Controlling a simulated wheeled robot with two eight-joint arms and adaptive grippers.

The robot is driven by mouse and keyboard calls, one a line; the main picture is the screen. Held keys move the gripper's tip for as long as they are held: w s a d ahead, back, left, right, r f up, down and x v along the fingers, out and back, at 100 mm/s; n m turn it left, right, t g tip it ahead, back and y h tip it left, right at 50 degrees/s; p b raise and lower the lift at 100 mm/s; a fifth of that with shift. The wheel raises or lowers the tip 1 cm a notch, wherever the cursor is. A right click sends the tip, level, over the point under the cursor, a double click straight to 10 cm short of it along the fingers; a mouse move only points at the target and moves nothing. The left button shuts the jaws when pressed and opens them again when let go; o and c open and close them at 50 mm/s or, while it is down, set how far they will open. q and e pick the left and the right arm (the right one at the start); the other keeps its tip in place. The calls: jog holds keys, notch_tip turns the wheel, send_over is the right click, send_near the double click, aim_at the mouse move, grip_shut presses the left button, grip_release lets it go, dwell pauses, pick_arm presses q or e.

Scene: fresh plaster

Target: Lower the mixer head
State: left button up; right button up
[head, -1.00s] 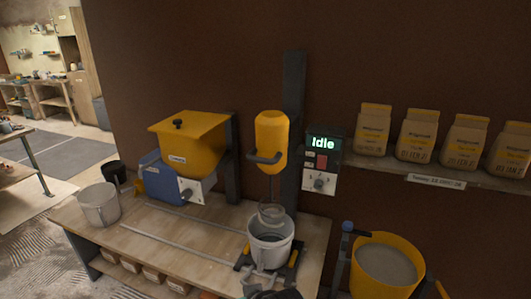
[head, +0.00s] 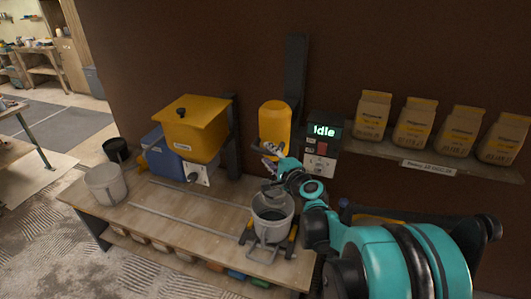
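The yellow mixer head (head: 275,122) is up on a dark vertical post (head: 297,70), above a grey bucket (head: 273,219) on the bench. My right arm reaches in from the lower right. Its gripper (head: 270,151) is at the underside of the mixer head, where the handle is. The gripper and arm cover most of the handle and whisk. The fingers are too small and overlapped to tell whether they are closed on the handle. My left gripper is out of view.
A control box (head: 322,145) reading "Idle" is right of the post. A yellow hopper (head: 195,128) and a pale bucket (head: 105,184) stand at the left of the workbench (head: 185,210). Paper bags (head: 414,124) line the wall shelf (head: 450,160).

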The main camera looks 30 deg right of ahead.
jog(key=shift+w+f, duration=0.15)
jog(key=shift+w, duration=1.2)
grip_shut()
jog(key=shift+f, duration=0.15)
notch_tip(320, 180, down, 19)
jog(key=b, duration=1.4)
jog(key=shift+r, duration=0.2)
jog(key=shift+s+a, duration=0.15)
